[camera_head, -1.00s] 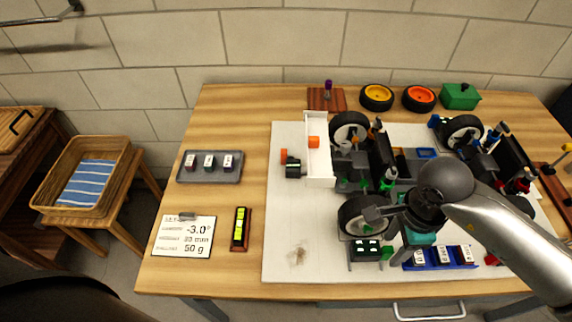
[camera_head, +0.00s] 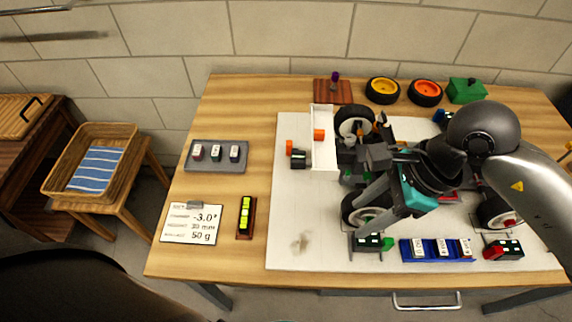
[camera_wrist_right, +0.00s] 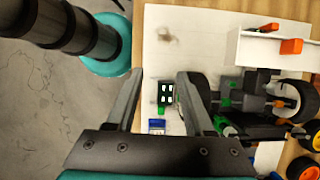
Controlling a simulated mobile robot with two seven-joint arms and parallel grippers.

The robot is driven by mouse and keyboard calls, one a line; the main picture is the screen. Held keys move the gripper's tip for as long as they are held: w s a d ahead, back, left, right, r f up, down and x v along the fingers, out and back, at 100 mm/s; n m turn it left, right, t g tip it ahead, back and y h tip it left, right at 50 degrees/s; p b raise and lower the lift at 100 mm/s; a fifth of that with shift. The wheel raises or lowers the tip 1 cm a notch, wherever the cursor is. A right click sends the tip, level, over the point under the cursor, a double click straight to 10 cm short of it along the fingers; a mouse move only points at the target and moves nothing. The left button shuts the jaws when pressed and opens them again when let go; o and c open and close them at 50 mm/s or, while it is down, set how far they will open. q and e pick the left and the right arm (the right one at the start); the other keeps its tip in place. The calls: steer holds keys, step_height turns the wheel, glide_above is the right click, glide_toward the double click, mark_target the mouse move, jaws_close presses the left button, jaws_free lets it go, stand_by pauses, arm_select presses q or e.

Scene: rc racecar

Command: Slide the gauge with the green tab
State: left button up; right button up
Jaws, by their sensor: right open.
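The gauge with the green tab (camera_head: 367,243) is a small dark block with white markings. It sits in front of the near left wheel of the car on the white board, its green tab (camera_head: 388,243) on its right side. My right gripper (camera_head: 360,219) is above the near left wheel, just behind the gauge. In the right wrist view the gauge (camera_wrist_right: 166,93) appears between the two spread fingers, nearer the right finger, and its green tab (camera_wrist_right: 162,109) shows beside it. The fingers are open and hold nothing. My left gripper is out of view.
A similar gauge with a red tab (camera_head: 503,250) sits by the near right wheel. A blue tray (camera_head: 437,257) with white-faced blocks stands between the gauges. A white channel (camera_head: 322,157) stands left of the car. The board's near left area is clear.

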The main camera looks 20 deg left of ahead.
steer(key=s+a+r+m+g+y, duration=0.1)
steer(key=s+a+r+m+y, duration=0.3)
steer(key=a+r+y, duration=0.6)
steer(key=a, duration=0.2)
steer(key=shift+s+a+r+g, duration=0.15)
steer(key=shift+a+r+g, duration=0.1)
steer(key=shift+a+g, duration=0.05)
